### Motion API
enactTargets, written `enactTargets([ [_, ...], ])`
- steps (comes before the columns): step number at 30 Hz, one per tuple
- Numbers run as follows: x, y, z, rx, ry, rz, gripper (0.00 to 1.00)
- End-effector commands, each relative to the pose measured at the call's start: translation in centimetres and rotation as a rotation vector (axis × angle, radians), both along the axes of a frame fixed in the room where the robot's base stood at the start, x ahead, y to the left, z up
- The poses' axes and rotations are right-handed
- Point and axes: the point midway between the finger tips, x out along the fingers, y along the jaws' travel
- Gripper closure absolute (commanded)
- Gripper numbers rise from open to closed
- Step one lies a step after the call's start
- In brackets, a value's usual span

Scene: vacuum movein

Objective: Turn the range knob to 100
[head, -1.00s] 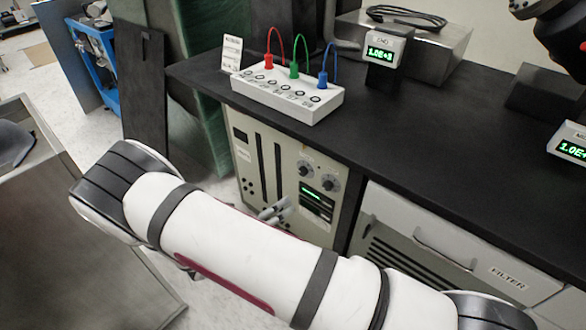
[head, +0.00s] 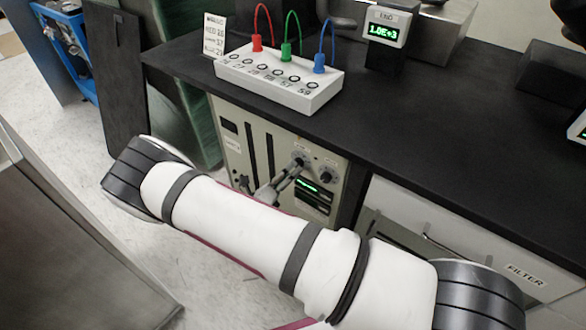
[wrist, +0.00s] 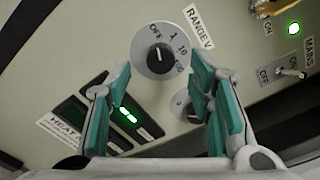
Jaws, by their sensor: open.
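The range knob (wrist: 160,58) is a black knob on a round grey dial marked OFF, 1, 10 and 100, beside a RANGE V label. Its white mark appears to point at OFF. In the head view the range knob (head: 300,162) is the left of two knobs on the beige instrument panel. My gripper (wrist: 163,73) is open, with one teal finger on each side below the dial. The fingers look empty, and I cannot tell whether they touch the knob. In the head view my gripper (head: 287,175) is close to the panel.
A second knob (wrist: 186,105) sits close by, partly hidden by my right finger. A HEATER display (wrist: 70,130) is at lower left, a toggle switch (wrist: 290,73) at right. The black bench top (head: 400,130) above carries a white socket box (head: 280,80).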

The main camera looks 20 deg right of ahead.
Motion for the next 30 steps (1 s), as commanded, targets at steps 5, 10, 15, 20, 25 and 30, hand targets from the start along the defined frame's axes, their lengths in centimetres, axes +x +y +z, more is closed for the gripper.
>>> enactTargets([
  [5,1.3,-1.8,0.0,0.0,-0.001,-0.001,0.52],
  [10,1.8,-2.4,0.0,0.001,-0.001,0.0,0.52],
  [15,1.8,-2.5,0.0,0.001,-0.001,0.0,0.52],
  [20,1.8,-2.5,0.0,0.001,-0.001,0.0,0.68],
  [25,1.8,-2.5,0.0,0.001,-0.001,0.0,1.0],
  [30,1.8,-2.4,0.0,0.003,-0.004,0.0,1.0],
])
